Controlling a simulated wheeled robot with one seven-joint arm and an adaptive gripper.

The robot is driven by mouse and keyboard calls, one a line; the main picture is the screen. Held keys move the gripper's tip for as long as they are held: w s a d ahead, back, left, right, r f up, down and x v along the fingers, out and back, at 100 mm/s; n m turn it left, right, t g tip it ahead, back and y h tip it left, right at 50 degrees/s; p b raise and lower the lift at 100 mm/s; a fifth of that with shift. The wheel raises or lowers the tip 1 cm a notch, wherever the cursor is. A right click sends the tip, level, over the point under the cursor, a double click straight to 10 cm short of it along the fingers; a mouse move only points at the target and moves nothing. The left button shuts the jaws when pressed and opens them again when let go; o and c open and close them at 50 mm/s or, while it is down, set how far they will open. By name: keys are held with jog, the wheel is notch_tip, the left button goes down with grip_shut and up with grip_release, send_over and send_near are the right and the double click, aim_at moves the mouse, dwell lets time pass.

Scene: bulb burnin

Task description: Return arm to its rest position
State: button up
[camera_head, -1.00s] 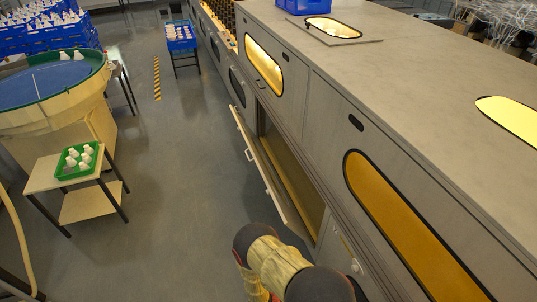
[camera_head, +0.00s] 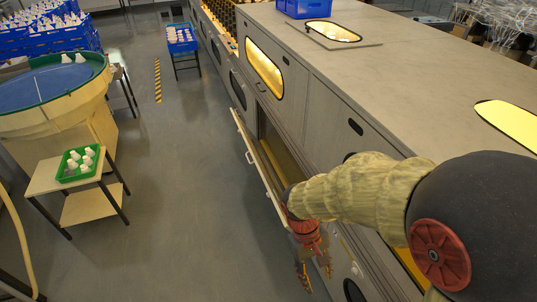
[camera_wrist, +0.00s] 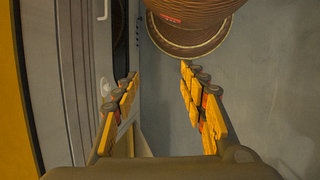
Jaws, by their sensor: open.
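My gripper (camera_head: 315,273) hangs low beside the front of the long grey cabinet (camera_head: 385,70), at the bottom of the head view. My arm comes in from the right, over the cabinet edge, and bends down to it. In the wrist view my gripper (camera_wrist: 160,77) has its two yellow fingers spread apart with nothing between them. Grey floor shows beyond the fingers, and a grey panelled front stands at their left.
A hinged cabinet door (camera_head: 258,165) stands open just left of my forearm. A small table (camera_head: 45,178) with a green tray (camera_head: 62,175) of white pieces stands at the left. A blue crate (camera_head: 303,9) sits on the cabinet top. The floor aisle between is clear.

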jog(key=s+d+r+m+t+y, duration=0.1)
jog(key=r+t, duration=0.3)
jog(key=r, duration=0.7)
jog(key=s+d+r+m+t+y, duration=0.1)
jog(key=s+d+r+m+t, duration=0.2)
jog(key=r, duration=0.9)
jog(key=shift+d+r+t+y+p, duration=0.3)
jog(key=shift+d+t+y+p, duration=0.1)
jog(key=shift+d+t, duration=0.4)
